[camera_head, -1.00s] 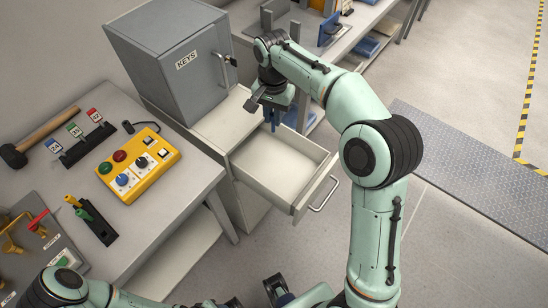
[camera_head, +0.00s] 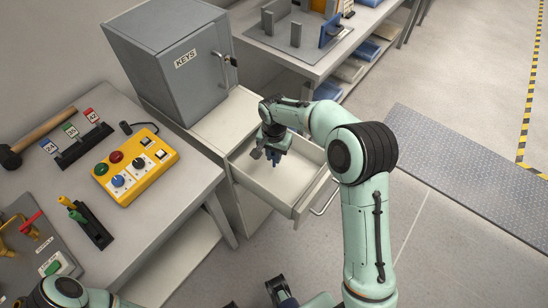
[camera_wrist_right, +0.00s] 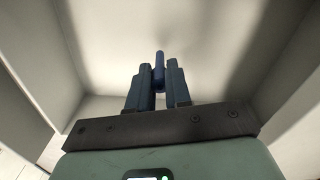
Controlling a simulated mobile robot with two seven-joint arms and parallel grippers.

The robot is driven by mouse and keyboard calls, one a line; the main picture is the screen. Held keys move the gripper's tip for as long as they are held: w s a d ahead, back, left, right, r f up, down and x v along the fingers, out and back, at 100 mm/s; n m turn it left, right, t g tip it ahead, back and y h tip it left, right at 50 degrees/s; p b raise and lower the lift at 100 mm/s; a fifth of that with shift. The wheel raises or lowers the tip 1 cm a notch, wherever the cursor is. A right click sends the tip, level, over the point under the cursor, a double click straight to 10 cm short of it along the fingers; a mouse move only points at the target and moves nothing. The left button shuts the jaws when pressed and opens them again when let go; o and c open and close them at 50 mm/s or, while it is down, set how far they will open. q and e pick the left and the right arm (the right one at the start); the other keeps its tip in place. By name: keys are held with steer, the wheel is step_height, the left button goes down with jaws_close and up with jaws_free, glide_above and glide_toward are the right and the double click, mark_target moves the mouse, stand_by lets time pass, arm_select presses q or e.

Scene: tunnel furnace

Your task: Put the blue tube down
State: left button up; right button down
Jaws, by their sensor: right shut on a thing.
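The blue tube (camera_wrist_right: 159,60) is upright between the two blue fingers of my right gripper (camera_wrist_right: 158,72) in the right wrist view. Its end stands out past the fingertips. In the head view my right gripper (camera_head: 276,163) points down inside the open drawer (camera_head: 252,179), and the tube is hard to tell from the fingers. The pale drawer floor lies close beyond the tube's end in the wrist view. I cannot tell whether they touch. My left gripper (camera_head: 279,291) shows only in part at the bottom edge, its jaws unclear.
The grey KEYS cabinet (camera_head: 172,68) stands behind the drawer. The drawer's walls surround my right gripper, and its handle (camera_head: 325,198) sticks out in front. A bench with a yellow button box (camera_head: 136,166) is on the left. The drawer floor around the gripper looks clear.

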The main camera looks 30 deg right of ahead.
steer(key=shift+f, duration=0.85)
steer(key=shift+f, duration=0.15)
steer(key=c, duration=1.1)
jaws_free()
steer(key=shift+o, duration=0.2)
steer(key=shift+r, duration=0.35)
step_height(320, 180, up, 12)
steer(key=shift+f+p, duration=0.15)
steer(key=shift+p, duration=0.5)
